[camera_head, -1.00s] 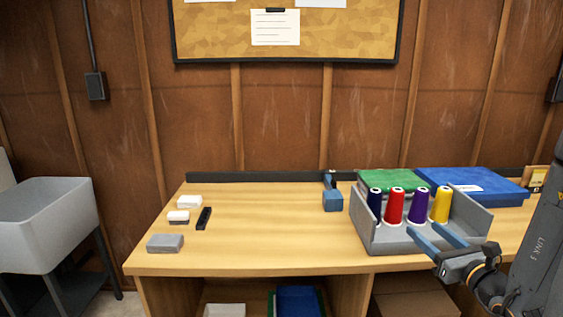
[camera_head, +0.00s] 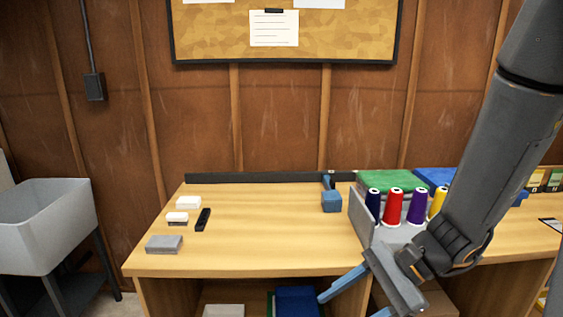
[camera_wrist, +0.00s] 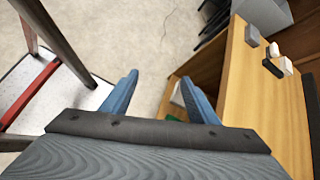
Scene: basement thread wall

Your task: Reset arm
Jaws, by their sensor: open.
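My gripper (camera_head: 355,298) is open and empty in the head view, low in front of the workbench's front edge, with its blue fingers pointing down and left. In the wrist view my gripper (camera_wrist: 160,98) shows two blue fingers spread apart with nothing between them, above the floor and the bench side. My forearm crosses the right of the head view and hides part of the grey thread rack (camera_head: 361,212). The rack holds a dark blue spool (camera_head: 373,206), a red spool (camera_head: 393,207), a purple spool (camera_head: 416,206) and a partly hidden yellow spool (camera_head: 437,202).
The wooden workbench (camera_head: 270,240) has free room in its middle. White and grey blocks (camera_head: 165,244) and a black object (camera_head: 203,219) lie at its left. A blue object (camera_head: 331,200) stands near the back. A grey sink (camera_head: 45,225) is at the left. Bins sit on the shelf below.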

